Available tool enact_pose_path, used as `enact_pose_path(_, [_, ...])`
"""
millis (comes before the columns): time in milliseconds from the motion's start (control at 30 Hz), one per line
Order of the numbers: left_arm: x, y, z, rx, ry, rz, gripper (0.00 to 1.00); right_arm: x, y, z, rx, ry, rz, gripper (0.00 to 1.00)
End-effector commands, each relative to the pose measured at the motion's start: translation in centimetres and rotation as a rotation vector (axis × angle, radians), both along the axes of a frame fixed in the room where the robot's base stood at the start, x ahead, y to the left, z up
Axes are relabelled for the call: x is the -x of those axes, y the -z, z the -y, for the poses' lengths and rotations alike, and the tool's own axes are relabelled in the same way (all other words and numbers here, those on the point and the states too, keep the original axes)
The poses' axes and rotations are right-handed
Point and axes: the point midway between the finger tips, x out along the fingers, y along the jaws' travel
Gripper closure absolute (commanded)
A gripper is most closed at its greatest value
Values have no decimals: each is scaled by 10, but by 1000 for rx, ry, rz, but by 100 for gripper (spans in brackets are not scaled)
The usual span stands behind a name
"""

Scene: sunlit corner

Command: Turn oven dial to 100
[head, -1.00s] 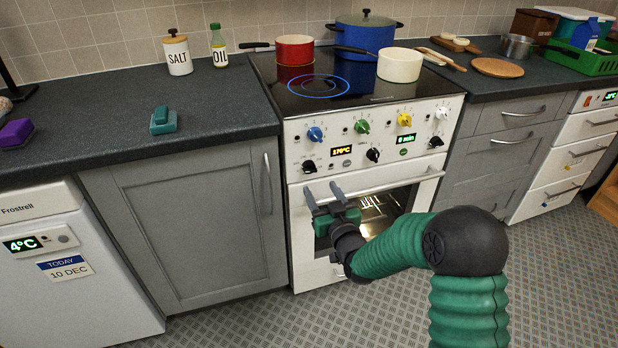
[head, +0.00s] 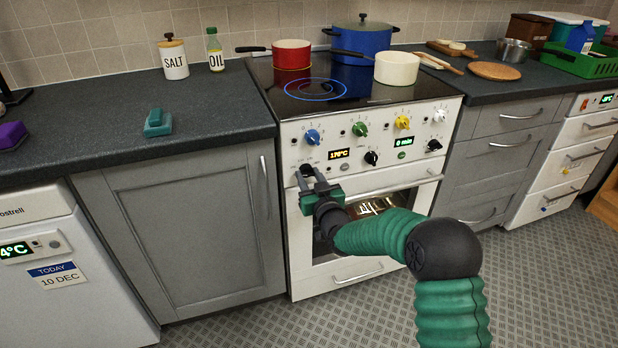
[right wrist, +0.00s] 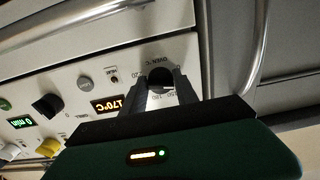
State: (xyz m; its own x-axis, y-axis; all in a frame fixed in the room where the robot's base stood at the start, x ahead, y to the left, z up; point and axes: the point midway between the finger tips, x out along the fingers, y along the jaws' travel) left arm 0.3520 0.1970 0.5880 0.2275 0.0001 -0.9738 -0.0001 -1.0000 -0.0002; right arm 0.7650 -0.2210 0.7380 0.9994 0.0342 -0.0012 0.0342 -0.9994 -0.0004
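The oven dial (head: 307,170) is a black knob at the left of the white oven's control panel. In the right wrist view the dial (right wrist: 160,77) shows upside down beside the marking "OVEN °C", with numbers around it. The display (head: 340,154) next to it reads 170°C. My right gripper (head: 309,176) is at the dial, its fingers apart. In the right wrist view its fingertips (right wrist: 161,80) stand one on each side of the knob; I cannot tell whether they touch it. My left gripper is not in view.
A second black knob (head: 371,158) and the timer display (head: 404,142) are to the right. The blue knob (head: 312,137) sits just above the dial. The oven door handle (head: 400,186) runs below. Pots stand on the hob (head: 345,98) above.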

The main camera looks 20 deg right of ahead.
Motion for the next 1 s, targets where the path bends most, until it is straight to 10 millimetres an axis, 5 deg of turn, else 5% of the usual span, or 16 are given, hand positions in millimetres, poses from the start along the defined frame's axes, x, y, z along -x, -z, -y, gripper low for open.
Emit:
enact_pose_path(133, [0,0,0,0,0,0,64,0,0,0,0,0,0,100])
enact_pose_path(700, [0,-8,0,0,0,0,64,0,0,0,-180,0,-6,100])
enact_pose_path(733, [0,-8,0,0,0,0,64,0,0,0,-180,0,-6,62])
enact_pose_path(867, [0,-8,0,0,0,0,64,0,0,0,-179,0,-6,45])
enact_pose_path(1000, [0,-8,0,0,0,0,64,0,0,0,-179,0,-6,43])
